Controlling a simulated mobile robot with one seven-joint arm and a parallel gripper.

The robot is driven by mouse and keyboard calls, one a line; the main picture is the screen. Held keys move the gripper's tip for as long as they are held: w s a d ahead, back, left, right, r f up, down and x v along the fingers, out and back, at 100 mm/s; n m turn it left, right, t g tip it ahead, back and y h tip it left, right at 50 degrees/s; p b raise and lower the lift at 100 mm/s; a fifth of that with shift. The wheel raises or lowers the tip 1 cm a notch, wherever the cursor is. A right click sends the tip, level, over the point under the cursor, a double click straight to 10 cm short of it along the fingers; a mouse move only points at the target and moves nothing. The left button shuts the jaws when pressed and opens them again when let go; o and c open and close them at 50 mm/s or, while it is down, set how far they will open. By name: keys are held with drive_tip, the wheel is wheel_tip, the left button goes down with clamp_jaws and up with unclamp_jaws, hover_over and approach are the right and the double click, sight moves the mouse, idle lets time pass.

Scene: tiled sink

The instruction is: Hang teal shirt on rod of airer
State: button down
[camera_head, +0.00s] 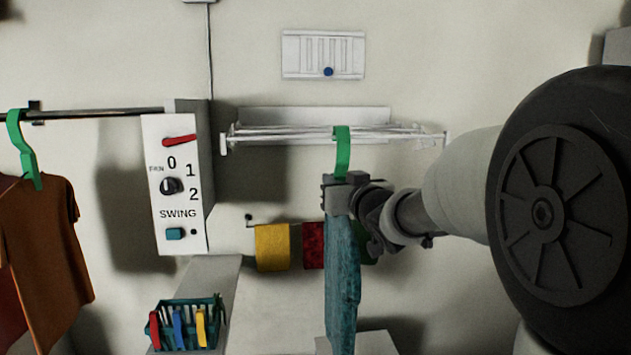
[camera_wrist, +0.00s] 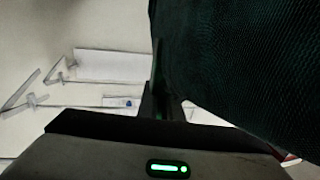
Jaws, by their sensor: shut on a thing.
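The teal shirt (camera_head: 342,285) hangs below my gripper (camera_head: 340,187) in the head view, on a green hanger (camera_head: 342,150). My gripper is shut on the hanger, just above the shirt. The hanger's hook overlaps the rods of the white wall airer (camera_head: 270,133) in the head view; I cannot tell whether it rests on a rod or is in front of it. In the wrist view the dark teal shirt (camera_wrist: 240,70) fills the upper right and hides much of the hanger. Part of the airer (camera_wrist: 110,66) shows at the left.
A control box (camera_head: 178,185) with a knob stands left of the airer. Farther left, a brown shirt (camera_head: 45,250) hangs on a dark rod (camera_head: 90,114). Yellow (camera_head: 272,248) and red cloths (camera_head: 313,245) hang below the airer. A teal basket (camera_head: 186,325) holds coloured pegs. A vent (camera_head: 323,55) is above.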

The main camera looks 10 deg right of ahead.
drive_tip(key=shift+f, duration=0.2)
drive_tip(key=c, duration=1.9)
unclamp_jaws()
drive_tip(key=shift+o, duration=0.2)
drive_tip(key=shift+s, duration=0.1)
drive_tip(key=s+d+f+m+g+h+p, duration=0.1)
drive_tip(key=s+d+m+g+h+p, duration=0.2)
drive_tip(key=s, duration=0.9)
drive_tip(key=s+d+f+g+h+p, duration=0.25)
drive_tip(key=s+d, duration=0.25)
drive_tip(key=s, duration=0.6)
drive_tip(key=s+a+f+g+y+p, duration=0.1)
drive_tip(key=s+a+f+g, duration=0.2)
drive_tip(key=s, duration=0.4)
drive_tip(key=s+a+f+g+y+p, duration=0.1)
drive_tip(key=s+a+f+g+p, duration=0.1)
drive_tip(key=s, duration=0.5)
drive_tip(key=shift+s+a+f+n+g, duration=0.2)
drive_tip(key=shift+a+f+n+g, duration=0.2)
drive_tip(key=shift+a+g, duration=0.6)
